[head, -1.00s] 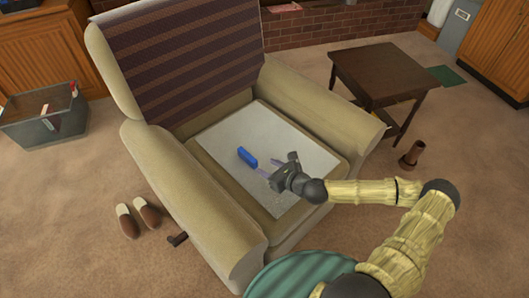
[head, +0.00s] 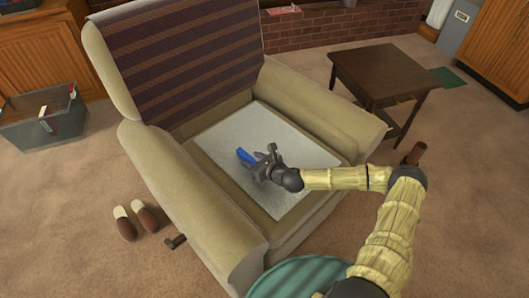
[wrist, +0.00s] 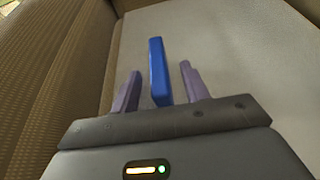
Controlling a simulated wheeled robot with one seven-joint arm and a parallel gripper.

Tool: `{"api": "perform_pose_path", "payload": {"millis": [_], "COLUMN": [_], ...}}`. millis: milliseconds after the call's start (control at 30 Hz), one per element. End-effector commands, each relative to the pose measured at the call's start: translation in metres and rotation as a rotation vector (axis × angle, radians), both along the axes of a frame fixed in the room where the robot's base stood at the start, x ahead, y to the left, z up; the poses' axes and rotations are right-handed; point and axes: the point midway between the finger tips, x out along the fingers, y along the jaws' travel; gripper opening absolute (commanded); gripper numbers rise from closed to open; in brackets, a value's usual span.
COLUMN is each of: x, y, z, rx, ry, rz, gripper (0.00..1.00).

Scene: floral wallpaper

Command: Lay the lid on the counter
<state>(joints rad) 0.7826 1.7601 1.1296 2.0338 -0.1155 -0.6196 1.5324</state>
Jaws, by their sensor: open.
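A blue, narrow, block-like thing (head: 245,156) lies on the pale grey panel (head: 215,137) on the armchair's seat. I cannot tell whether this blue thing is the lid. My gripper (head: 258,163) is over the seat, right at the blue thing. In the wrist view, the gripper's two purple fingers (wrist: 160,88) stand apart, one on each side of the blue thing (wrist: 157,60). Its near end lies between them, with a gap visible on both sides. No counter is clearly in view.
The beige armchair (head: 190,205) has high arms on both sides of the seat and a striped cover (head: 180,55) on its back. A dark side table (head: 385,68) stands to the right. Slippers (head: 135,220) and a grey bin (head: 45,125) are on the floor at left.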

Motion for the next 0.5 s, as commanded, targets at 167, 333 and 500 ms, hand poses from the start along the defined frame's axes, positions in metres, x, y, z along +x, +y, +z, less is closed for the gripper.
{"api": "perform_pose_path", "payload": {"millis": [167, 333, 500], "x": [0.019, 0.026, 0.026], "y": [0.018, 0.024, 0.023], "z": [-0.015, -0.017, -0.016], "rx": [-0.002, 0.000, 0.000], "ry": [-0.002, 0.000, 0.000], "rz": [0.002, 0.000, 0.001], "gripper": [0.45, 0.45, 0.45]}}
